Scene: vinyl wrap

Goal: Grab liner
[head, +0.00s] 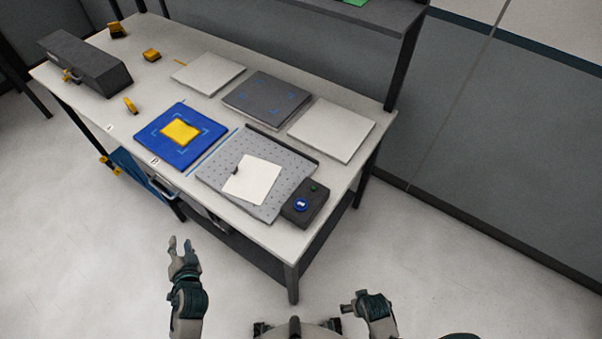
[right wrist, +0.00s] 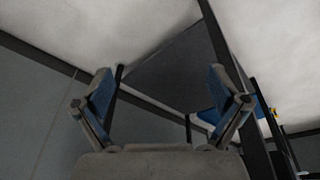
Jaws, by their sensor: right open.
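A white sheet (head: 252,180), which may be the liner, lies on a grey perforated plate (head: 215,172) near the front right of the table. A yellow piece (head: 180,131) lies on a blue mat (head: 151,137) to its left. My left gripper (head: 180,243) is open and empty, in front of the table and apart from it. My right arm shows at the bottom of the head view, but its fingertips are hard to make out there. In the right wrist view my right gripper (right wrist: 160,85) has its two fingers spread, with nothing between them.
A small dark control box (head: 305,204) with a blue button sits at the table's right front. White panels (head: 208,73) (head: 331,130) and a dark grey panel (head: 266,98) lie behind. A dark long box (head: 85,62) stands at far left. A shelf (head: 372,22) overhangs the back.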

